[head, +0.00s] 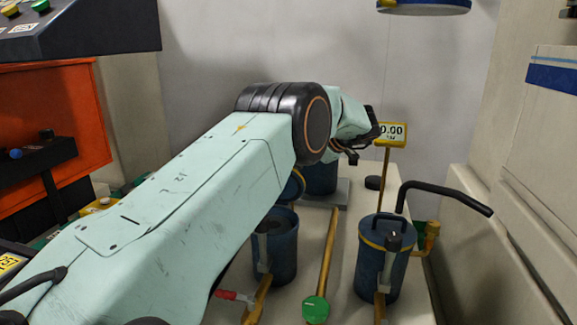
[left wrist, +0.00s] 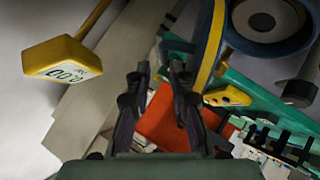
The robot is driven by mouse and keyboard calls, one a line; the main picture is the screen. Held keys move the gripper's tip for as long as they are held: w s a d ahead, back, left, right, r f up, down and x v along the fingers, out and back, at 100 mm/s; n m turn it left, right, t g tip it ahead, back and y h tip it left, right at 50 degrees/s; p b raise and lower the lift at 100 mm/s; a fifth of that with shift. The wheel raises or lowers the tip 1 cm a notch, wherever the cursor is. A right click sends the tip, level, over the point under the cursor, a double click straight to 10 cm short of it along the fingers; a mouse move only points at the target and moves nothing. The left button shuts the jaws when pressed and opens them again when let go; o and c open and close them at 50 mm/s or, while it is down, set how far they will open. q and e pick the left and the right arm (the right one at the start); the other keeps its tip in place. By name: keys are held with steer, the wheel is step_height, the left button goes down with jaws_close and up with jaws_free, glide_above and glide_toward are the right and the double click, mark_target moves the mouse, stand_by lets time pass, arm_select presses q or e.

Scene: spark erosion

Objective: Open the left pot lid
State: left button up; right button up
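The left pot (head: 275,255) is a dark blue cylinder partly behind my left arm in the head view. Its top looks uncovered. A blue lid with a yellow rim (head: 294,186) stands tilted up behind it, mostly hidden by the arm. In the left wrist view, the lid (left wrist: 209,45) shows nearly edge-on beside a round blue pot (left wrist: 286,42). My left gripper (head: 352,152) is above and beyond the pot. In the left wrist view, its fingers (left wrist: 159,70) are apart with nothing between them, left of the lid and not visibly touching it. My right gripper is not in view.
The right pot (head: 383,262) has its lid on, with a dark handle. Another blue pot (head: 320,178) stands on a grey plate behind. A yellow display (head: 391,133) stands on a pole. A yellow bar (head: 329,250) runs between the pots. A wall is close at right.

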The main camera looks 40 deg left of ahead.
arm_select(q)
steer(key=shift+v, duration=1.9)
steer(key=shift+c, duration=0.4)
